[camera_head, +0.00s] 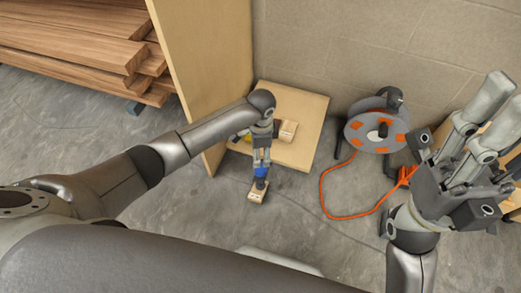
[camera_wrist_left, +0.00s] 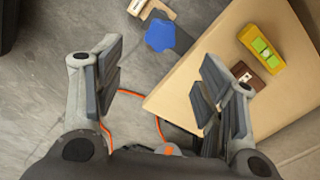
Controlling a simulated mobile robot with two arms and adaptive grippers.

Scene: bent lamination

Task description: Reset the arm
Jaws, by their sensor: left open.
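My left arm reaches in from the left in the head view, and its gripper (camera_head: 262,157) hangs pointing down at the front edge of a low wooden board. In the left wrist view the left gripper (camera_wrist_left: 163,78) is open, with nothing between its fingers. A blue knob-like part (camera_head: 261,172) with a small wooden block (camera_head: 257,194) shows just below it. The blue part (camera_wrist_left: 160,35) is star-shaped in the wrist view, beyond the fingertips. My right gripper (camera_head: 478,140) is raised at the right; its finger opening is unclear.
The board (camera_head: 305,104) bears a light block (camera_head: 288,131), and the wrist view shows a yellow-green level (camera_wrist_left: 262,50) and a brown block (camera_wrist_left: 246,76). An upright panel (camera_head: 205,60) stands left, lumber (camera_head: 75,35) behind. A cable reel (camera_head: 375,128) with orange cable (camera_head: 322,190) stands right.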

